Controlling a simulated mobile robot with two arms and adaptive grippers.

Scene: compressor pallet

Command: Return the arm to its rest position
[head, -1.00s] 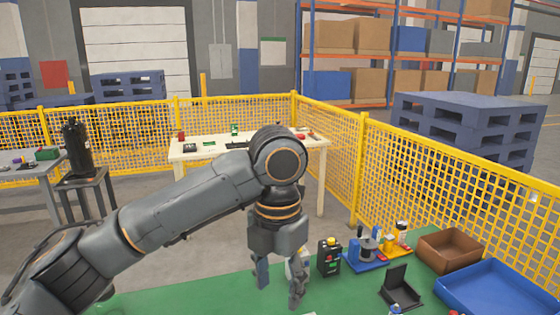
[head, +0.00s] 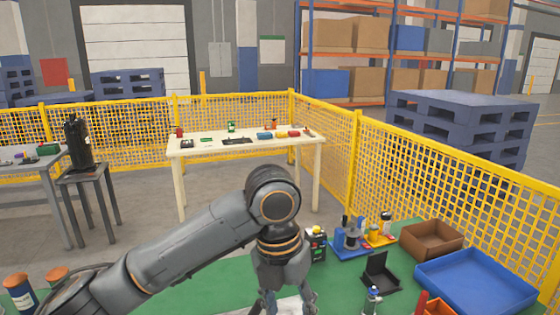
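My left arm (head: 195,238) reaches in from the lower left over the green bench top (head: 205,290). Its gripper (head: 285,304) hangs down at the bottom edge of the head view. The fingers are spread apart, with a pale flat surface showing between and below them. I see nothing held, though the fingertips are partly cut off by the frame. My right gripper is not in view.
A black control box (head: 316,245), a blue fixture (head: 350,240), a black open case (head: 380,274), a brown bin (head: 432,238) and a blue tray (head: 475,281) stand right of the gripper. Yellow fencing (head: 450,185) and a cream table (head: 245,145) lie beyond.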

